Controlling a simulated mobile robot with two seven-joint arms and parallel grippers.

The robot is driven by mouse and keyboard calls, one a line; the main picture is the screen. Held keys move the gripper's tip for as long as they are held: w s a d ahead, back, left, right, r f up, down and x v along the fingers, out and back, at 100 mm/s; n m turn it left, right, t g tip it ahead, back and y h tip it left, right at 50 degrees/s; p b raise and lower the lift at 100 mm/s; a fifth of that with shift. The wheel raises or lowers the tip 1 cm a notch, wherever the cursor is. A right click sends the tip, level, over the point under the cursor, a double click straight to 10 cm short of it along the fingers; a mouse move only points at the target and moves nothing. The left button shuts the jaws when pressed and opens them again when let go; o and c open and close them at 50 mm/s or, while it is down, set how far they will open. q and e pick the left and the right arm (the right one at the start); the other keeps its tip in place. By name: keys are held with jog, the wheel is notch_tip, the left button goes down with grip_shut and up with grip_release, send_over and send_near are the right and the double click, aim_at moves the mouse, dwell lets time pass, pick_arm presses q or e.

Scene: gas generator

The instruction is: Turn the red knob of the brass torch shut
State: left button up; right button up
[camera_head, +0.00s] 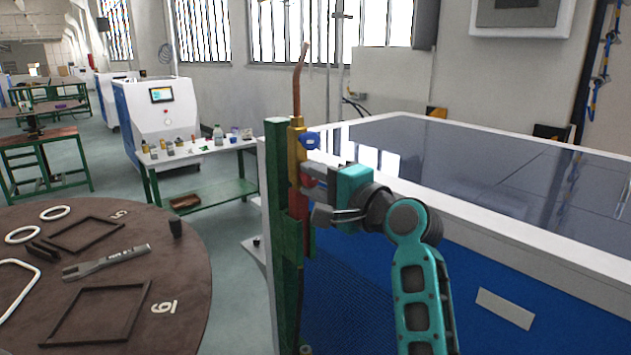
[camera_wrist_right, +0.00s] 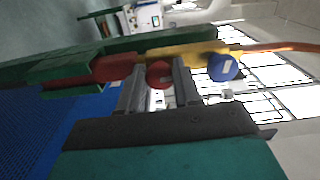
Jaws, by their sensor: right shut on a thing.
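The brass torch (camera_head: 294,150) stands upright in a green holder (camera_head: 278,200), its copper tube (camera_head: 298,85) pointing up. In the right wrist view the brass body (camera_wrist_right: 195,52) lies sideways, with a blue knob (camera_wrist_right: 223,68) and the red knob (camera_wrist_right: 159,73). My right gripper (camera_wrist_right: 158,88) has one finger on each side of the red knob and is shut on it. In the head view my right gripper (camera_head: 309,180) reaches the torch from the right, just below the blue knob (camera_head: 312,140), and largely hides the red knob. My left gripper is not in view.
A large blue machine with a dark glossy top (camera_head: 470,165) stands to the right, close under my right arm. A round brown table (camera_head: 185,290) with frames and rings is at the left. A green side table (camera_head: 215,178) with small items stands behind.

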jog(key=shift+m, duration=0.7)
jog(key=o, duration=1.1)
jog(key=shift+c, duration=0.2)
